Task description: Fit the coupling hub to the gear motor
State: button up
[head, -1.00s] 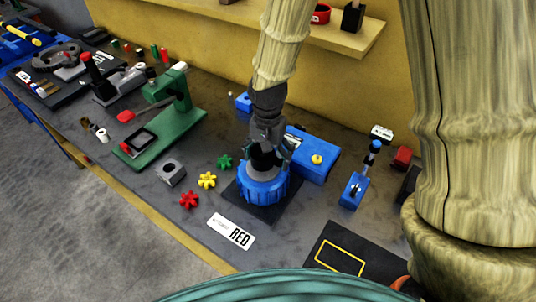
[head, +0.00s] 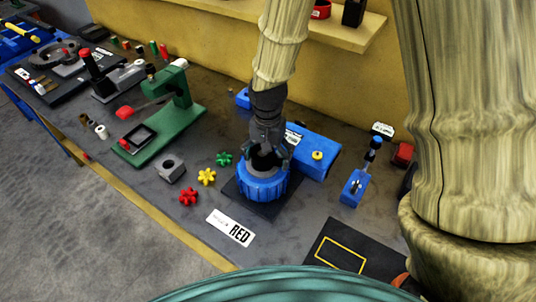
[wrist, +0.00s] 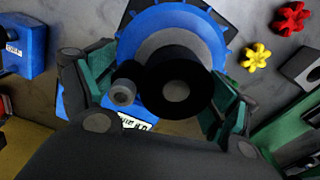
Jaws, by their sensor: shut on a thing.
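My gripper (head: 268,158) is shut on a dark round piece, apparently the coupling hub (wrist: 175,60). In the wrist view it sits between the green finger pads, with a paler round centre facing me. Below it is a blue ridged round body (head: 262,188) with a grey ring on top, also in the wrist view (wrist: 215,35). A blue box (head: 318,170) with a yellow knob adjoins it. I cannot tell which part is the gear motor. A small grey round end (wrist: 122,92) shows left of the hub. The hub's underside and any contact there are hidden.
Red (head: 188,197), yellow (head: 206,177) and green (head: 223,159) star pieces lie left of the blue body. A "RED" card (head: 230,228) lies in front. A green press (head: 175,125) and grey block (head: 170,170) stand left; a blue post fixture (head: 356,185) stands right.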

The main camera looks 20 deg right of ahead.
jog(key=o, duration=1.3)
jog(key=shift+o, duration=0.2)
jog(key=shift+f, duration=0.1)
notch_tip(320, 180, up, 12)
